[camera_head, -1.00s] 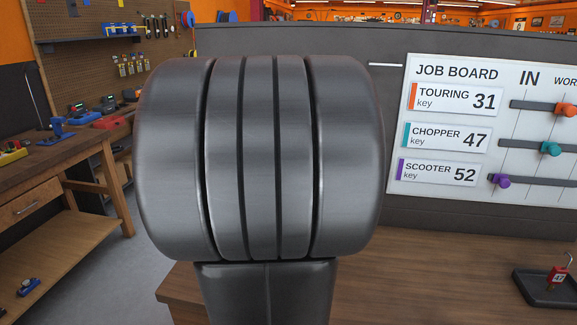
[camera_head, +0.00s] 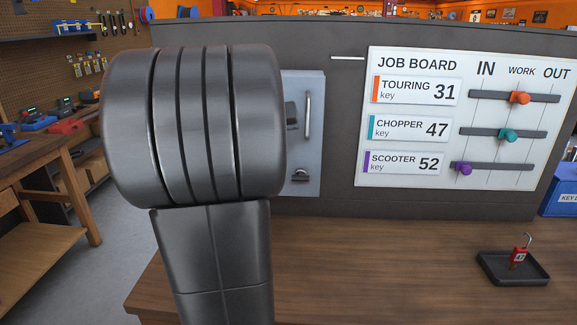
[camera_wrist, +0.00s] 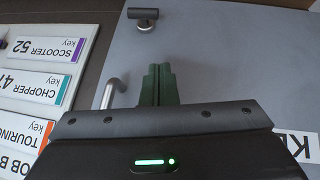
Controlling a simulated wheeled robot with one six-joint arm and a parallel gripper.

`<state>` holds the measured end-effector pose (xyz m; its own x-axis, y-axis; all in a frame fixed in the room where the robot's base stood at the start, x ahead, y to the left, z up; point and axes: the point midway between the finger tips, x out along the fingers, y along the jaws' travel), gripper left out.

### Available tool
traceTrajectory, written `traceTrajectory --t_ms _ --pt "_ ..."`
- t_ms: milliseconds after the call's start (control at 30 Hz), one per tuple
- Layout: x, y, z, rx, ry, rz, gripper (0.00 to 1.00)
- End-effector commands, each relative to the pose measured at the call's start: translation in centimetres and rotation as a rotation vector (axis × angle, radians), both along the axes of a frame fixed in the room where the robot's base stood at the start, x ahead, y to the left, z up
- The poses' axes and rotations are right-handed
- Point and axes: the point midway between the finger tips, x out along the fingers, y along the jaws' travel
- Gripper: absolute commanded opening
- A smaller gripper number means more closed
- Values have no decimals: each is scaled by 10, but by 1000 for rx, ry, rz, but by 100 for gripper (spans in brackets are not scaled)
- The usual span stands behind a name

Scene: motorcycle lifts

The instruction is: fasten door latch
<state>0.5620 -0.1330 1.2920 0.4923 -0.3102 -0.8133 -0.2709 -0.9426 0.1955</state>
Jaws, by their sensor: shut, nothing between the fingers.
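A light grey cabinet door (camera_head: 314,118) shows in the head view, partly hidden behind my arm. It looks shut against the dark panel, but a small gap cannot be ruled out. Its upright bar handle (camera_head: 307,115) also shows in the wrist view (camera_wrist: 113,92). A small dark latch (camera_head: 300,175) sits low on the door. In the wrist view the latch (camera_wrist: 143,15) is at the top, its bar lying across the picture above a round metal base. My gripper (camera_wrist: 158,72) is shut and empty, apart from the latch, with the handle beside its fingers.
The job board (camera_head: 455,120) with coloured sliders is on the panel right of the door. A tray (camera_head: 512,268) holding a red key tag (camera_head: 520,252) lies on the wooden counter (camera_head: 380,270). A blue box (camera_head: 560,190) stands far right. The counter's middle is clear.

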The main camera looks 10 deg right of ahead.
Motion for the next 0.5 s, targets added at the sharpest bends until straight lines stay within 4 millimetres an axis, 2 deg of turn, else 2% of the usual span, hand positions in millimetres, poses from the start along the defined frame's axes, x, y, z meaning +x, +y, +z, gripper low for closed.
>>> traceTrajectory --t_ms 300,500 --pt "33 -22 -56 1 5 -2 0" --pt "24 -24 -81 1 2 0 0"
